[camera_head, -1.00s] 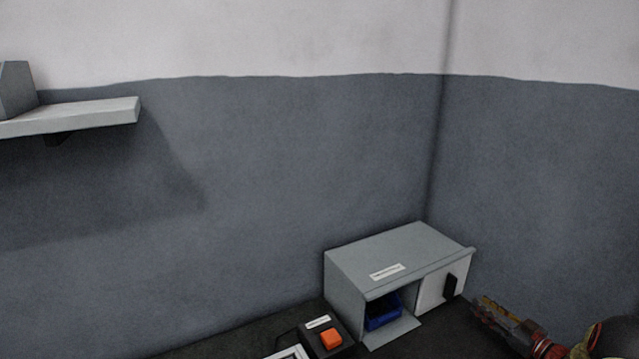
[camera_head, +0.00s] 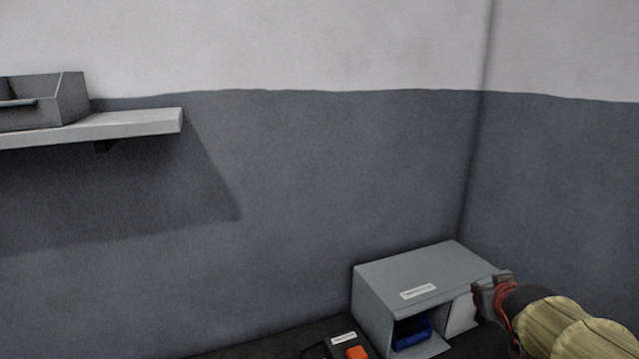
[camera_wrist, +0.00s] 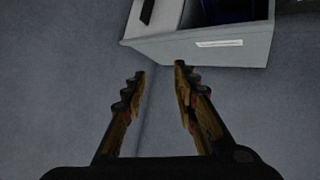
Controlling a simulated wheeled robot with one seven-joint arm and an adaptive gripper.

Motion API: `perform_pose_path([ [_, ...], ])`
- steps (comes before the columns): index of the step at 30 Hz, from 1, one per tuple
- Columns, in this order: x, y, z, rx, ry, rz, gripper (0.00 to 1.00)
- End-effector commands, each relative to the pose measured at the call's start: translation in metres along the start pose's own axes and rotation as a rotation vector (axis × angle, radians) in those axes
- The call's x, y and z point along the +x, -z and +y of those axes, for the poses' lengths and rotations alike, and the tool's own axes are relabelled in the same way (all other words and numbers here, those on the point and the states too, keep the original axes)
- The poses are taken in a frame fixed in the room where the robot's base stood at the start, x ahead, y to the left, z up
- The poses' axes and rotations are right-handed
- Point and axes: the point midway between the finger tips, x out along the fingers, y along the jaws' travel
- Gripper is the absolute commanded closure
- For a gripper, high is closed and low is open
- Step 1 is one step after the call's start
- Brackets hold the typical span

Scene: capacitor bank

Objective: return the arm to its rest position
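My gripper (camera_wrist: 159,82) shows in the wrist view with its two fingers spread apart and nothing between them. In the head view my arm comes in from the lower right, and its end covers part of the right side of a grey cabinet (camera_head: 425,272). The cabinet also shows at the top of the wrist view (camera_wrist: 205,48), beyond the fingertips. In the head view the fingertips are hard to make out; I cannot tell whether they touch the cabinet.
The cabinet's open left compartment holds a blue bin (camera_head: 411,333). An orange button (camera_head: 357,353) sits left of it on the dark bench. A wall shelf (camera_head: 130,124) carries a grey tray (camera_head: 62,107) at the upper left. The wall between is clear.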

Motion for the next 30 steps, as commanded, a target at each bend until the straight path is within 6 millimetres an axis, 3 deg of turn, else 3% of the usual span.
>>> perform_pose_path([
  [1,-0.026,-0.011,-0.014,0.008,0.014,-0.031,0.71],
  [5,-0.085,-0.055,-0.049,0.029,0.068,-0.147,0.71],
  [9,-0.148,-0.112,-0.087,0.037,0.157,-0.274,0.71],
  [15,-0.210,-0.176,-0.124,0.024,0.276,-0.408,0.71],
  [21,-0.232,-0.200,-0.136,0.013,0.323,-0.458,0.71],
  [30,-0.232,-0.200,-0.136,0.013,0.323,-0.460,0.71],
])
